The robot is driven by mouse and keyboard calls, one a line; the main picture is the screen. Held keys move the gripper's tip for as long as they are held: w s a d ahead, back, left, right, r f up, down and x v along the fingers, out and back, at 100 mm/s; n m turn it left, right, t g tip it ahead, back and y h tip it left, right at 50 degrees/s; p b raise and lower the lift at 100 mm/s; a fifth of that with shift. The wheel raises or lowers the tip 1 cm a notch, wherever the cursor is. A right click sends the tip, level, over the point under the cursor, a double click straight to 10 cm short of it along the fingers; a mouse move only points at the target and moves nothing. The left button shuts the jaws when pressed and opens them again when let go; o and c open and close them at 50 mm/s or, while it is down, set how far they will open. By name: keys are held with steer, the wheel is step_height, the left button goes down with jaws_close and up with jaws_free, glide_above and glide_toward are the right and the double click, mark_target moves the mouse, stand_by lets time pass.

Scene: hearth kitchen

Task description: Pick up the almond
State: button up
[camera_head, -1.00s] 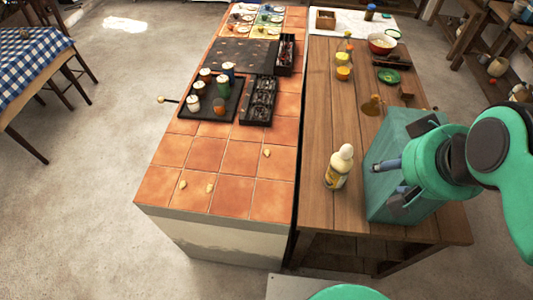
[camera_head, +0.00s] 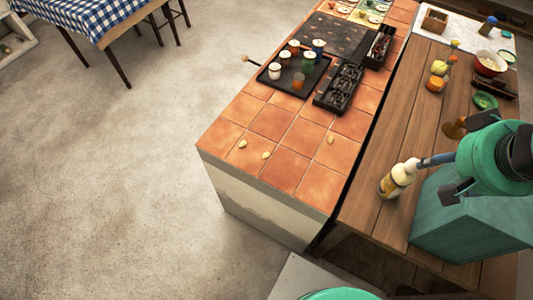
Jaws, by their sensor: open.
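Three small pale, almond-like pieces lie on the orange tiled counter (camera_head: 283,172). One almond (camera_head: 243,144) is near the front left edge, another almond (camera_head: 266,155) is just right of it, and a third almond (camera_head: 330,140) lies farther right. They are too small to tell apart in detail. My gripper (camera_head: 465,158) is at the right, over the wooden table and well away from the almonds. It is open, with dark finger parts spread apart. I see nothing held in it, though its far side is hidden.
A black tray (camera_head: 270,84) with jars and a dark compartment box (camera_head: 335,93) stand behind the almonds. The front tiles are otherwise clear.

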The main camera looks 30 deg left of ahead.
steer(key=w+a+f+n+g+p, duration=0.2)
steer(key=w+a+n, duration=0.2)
steer(key=w+a, duration=0.5)
steer(key=n+g+p, duration=0.3)
steer(key=n+p, duration=0.2)
steer(key=n, duration=0.5)
glide_above(266, 155)
step_height(266, 155, down, 20)
steer(key=shift+w+f+h, duration=0.15)
steer(key=shift+h, duration=0.15)
steer(key=shift+f+b, duration=0.75)
steer(key=shift+f, duration=3.55)
